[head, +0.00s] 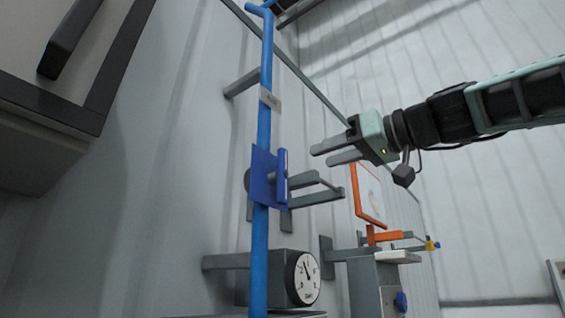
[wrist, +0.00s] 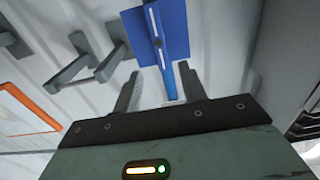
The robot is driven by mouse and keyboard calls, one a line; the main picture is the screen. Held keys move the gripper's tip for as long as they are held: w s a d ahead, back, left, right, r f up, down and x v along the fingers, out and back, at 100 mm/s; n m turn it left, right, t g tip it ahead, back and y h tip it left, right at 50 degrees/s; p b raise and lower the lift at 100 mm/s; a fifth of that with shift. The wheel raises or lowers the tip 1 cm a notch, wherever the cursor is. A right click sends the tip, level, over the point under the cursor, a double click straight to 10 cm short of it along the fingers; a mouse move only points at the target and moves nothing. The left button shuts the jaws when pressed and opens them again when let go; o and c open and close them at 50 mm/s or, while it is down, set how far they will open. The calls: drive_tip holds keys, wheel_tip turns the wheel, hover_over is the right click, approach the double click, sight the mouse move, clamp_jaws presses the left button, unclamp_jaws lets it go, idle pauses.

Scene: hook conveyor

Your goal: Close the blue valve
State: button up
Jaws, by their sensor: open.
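The blue valve is a blue plate (head: 263,176) with an upright blue handle bar (head: 281,176), mounted on a vertical blue pipe (head: 260,245). In the head view my gripper (head: 320,156) is to the right of the valve and slightly higher, its fingers pointing left. The gripper is open and empty, apart from the handle. In the wrist view the blue plate (wrist: 177,45) is at the top, with the handle (wrist: 155,40) seen end-on along it. The gripper's fingers (wrist: 160,76) point up towards it, with the pipe showing between them.
Grey brackets (head: 318,196) stick out from the wall just right of the valve. A dial gauge (head: 304,278) sits below. An orange-framed panel (head: 368,196) and orange arm (head: 390,236) stand at the right. A cabinet (head: 45,145) hangs at the upper left.

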sight(286, 169)
drive_tip(key=p+x, duration=0.4)
drive_tip(key=x, duration=0.6)
drive_tip(key=shift+r, duration=0.15)
drive_tip(key=shift+p+x, duration=0.5)
drive_tip(key=shift+x, duration=0.3)
clamp_jaws()
